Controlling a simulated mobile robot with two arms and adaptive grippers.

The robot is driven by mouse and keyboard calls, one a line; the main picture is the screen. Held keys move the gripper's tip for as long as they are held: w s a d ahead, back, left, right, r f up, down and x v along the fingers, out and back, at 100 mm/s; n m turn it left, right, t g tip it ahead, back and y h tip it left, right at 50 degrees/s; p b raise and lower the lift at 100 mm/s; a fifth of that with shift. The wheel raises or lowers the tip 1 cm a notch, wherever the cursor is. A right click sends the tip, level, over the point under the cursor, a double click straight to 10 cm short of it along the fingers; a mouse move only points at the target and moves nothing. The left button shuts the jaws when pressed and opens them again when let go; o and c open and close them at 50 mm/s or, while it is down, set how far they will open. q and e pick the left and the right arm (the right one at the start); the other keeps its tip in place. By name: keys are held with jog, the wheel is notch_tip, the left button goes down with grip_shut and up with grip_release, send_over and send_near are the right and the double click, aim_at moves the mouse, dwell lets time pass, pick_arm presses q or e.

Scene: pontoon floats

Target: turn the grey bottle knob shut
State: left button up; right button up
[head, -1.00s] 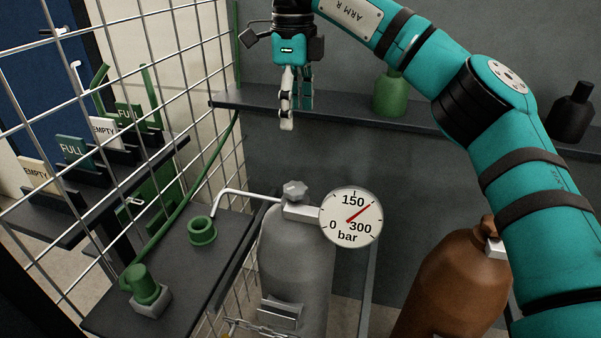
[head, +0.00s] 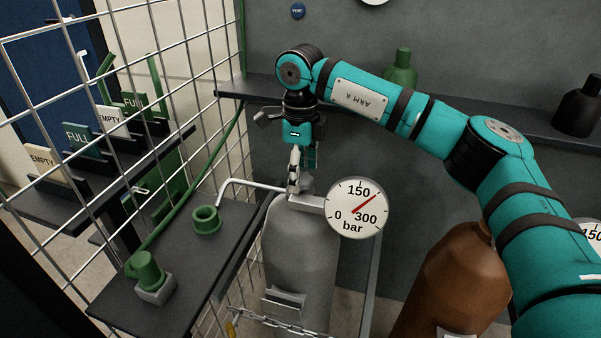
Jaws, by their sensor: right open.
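The grey bottle (head: 300,240) stands upright in the middle of the head view. Its grey knob (head: 307,186) is on top and is partly hidden by my right gripper. My right gripper (head: 300,178) points down at the knob with its fingers open. One finger shows at the knob's left side; whether it touches cannot be told. The gauge (head: 357,208) on the bottle's valve has a red needle pointing up and right, between 150 and 300 bar. My left gripper is not in view.
A brown bottle (head: 447,285) stands to the right, below my right arm. A wire mesh (head: 170,60) and a dark shelf with green fittings (head: 206,219) are on the left. A back shelf (head: 440,118) holds a green bottle (head: 400,70) and a black one (head: 578,108).

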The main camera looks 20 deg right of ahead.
jog(key=shift+f, duration=0.55)
jog(key=c, duration=1.2)
jog(key=shift+o, duration=0.2)
